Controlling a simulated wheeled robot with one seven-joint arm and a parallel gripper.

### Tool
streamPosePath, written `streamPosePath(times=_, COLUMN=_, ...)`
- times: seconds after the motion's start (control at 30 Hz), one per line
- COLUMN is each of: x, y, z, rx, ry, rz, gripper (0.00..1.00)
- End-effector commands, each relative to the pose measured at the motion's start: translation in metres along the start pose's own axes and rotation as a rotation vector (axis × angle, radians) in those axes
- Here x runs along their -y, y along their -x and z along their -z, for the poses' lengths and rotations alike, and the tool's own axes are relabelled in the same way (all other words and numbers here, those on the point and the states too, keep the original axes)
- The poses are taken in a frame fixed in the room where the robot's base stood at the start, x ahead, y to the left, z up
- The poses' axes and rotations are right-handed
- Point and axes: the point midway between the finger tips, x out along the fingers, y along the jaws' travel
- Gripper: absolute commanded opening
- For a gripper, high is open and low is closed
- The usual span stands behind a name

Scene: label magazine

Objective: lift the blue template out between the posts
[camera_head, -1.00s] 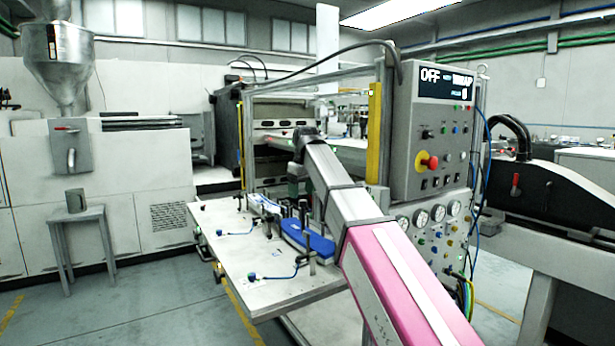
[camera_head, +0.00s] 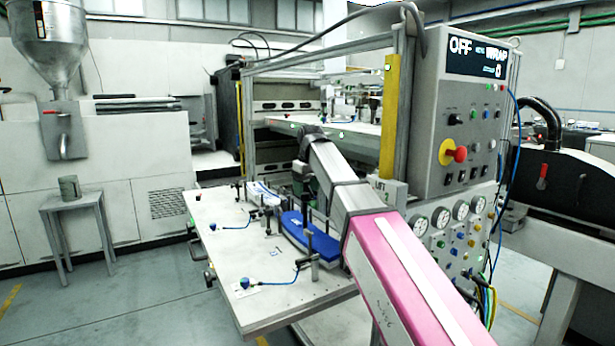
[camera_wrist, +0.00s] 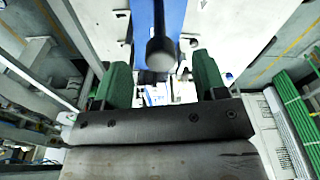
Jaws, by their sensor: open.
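The blue template (camera_head: 309,240) lies long and flat on the light worktable, among dark upright posts. A dark post (camera_head: 313,250) with a side arm stands at its near end. In the wrist view the blue template (camera_wrist: 176,22) runs away from my gripper (camera_wrist: 160,78), and a round dark post top (camera_wrist: 162,54) covers part of it. My gripper's two green fingers are wide apart, with white labels below and between them and nothing clearly held.
The worktable (camera_head: 225,265) carries small clamps with blue hoses. A white piece with blue marks (camera_head: 264,192) lies behind the template. A yellow-edged frame post (camera_head: 390,118) and the control panel (camera_head: 460,120) stand close on the right. Open floor lies to the left.

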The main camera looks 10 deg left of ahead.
Motion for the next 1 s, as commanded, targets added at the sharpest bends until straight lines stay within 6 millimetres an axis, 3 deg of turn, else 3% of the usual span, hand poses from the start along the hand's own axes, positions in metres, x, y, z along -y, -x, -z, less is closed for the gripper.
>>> streamPosePath(times=0.1, x=0.0, y=-0.019, z=-0.001, rx=0.001, ry=0.0, rz=0.0, gripper=0.65)
streamPosePath(times=0.3, x=0.0, y=-0.038, z=0.0, rx=0.0, ry=0.0, rz=0.0, gripper=0.65)
streamPosePath(times=0.7, x=0.0, y=-0.045, z=0.0, rx=0.0, ry=0.0, rz=0.0, gripper=0.65)
streamPosePath(times=0.73, x=0.0, y=-0.045, z=0.0, rx=-0.001, ry=0.0, rz=0.0, gripper=0.62)
streamPosePath(times=0.77, x=0.0, y=-0.045, z=0.0, rx=-0.001, ry=0.0, rz=0.0, gripper=0.52)
streamPosePath(times=0.9, x=0.0, y=-0.045, z=0.0, rx=-0.001, ry=0.0, rz=0.0, gripper=0.07)
streamPosePath(times=0.93, x=0.0, y=-0.045, z=0.0, rx=-0.001, ry=0.0, rz=0.0, gripper=0.0)
streamPosePath(times=1.0, x=0.0, y=-0.044, z=0.0, rx=-0.001, ry=0.0, rz=-0.001, gripper=0.0)
